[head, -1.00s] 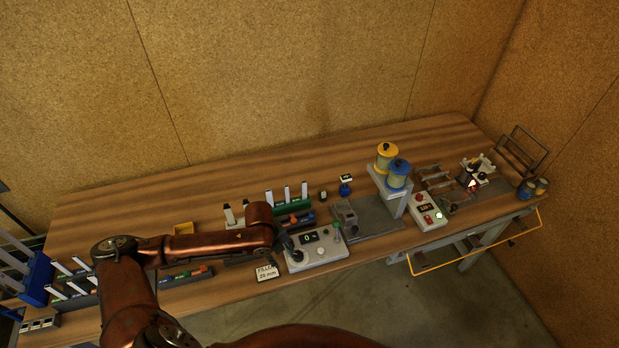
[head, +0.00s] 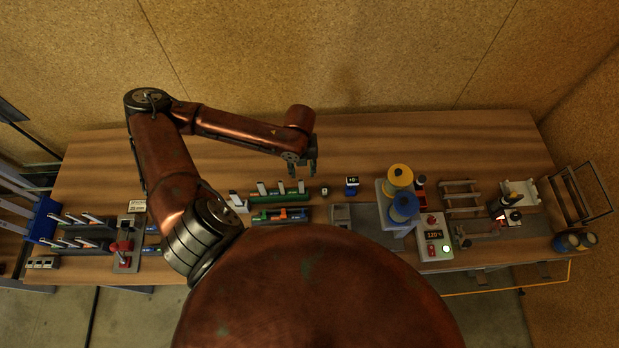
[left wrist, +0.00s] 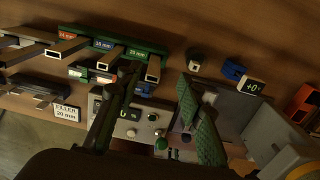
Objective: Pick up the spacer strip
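Several pale upright strips, one of them here (head: 281,188), stand in a green rack (head: 272,199) at mid-table. In the left wrist view they show as hollow-ended bars, one here (left wrist: 110,58), along the green rack (left wrist: 137,47) with small mm labels. I cannot tell which one is the spacer strip. My left gripper (head: 302,170) hangs fingers down, behind and right of the rack in the head view. My right gripper is not in view.
A filler card reading 20 mm (left wrist: 67,112) and a grey control box (left wrist: 135,122) lie near the rack. A small display (head: 351,183), blue and yellow spools (head: 404,207) and a red-button box (head: 433,238) stand to the right. The table's back is clear.

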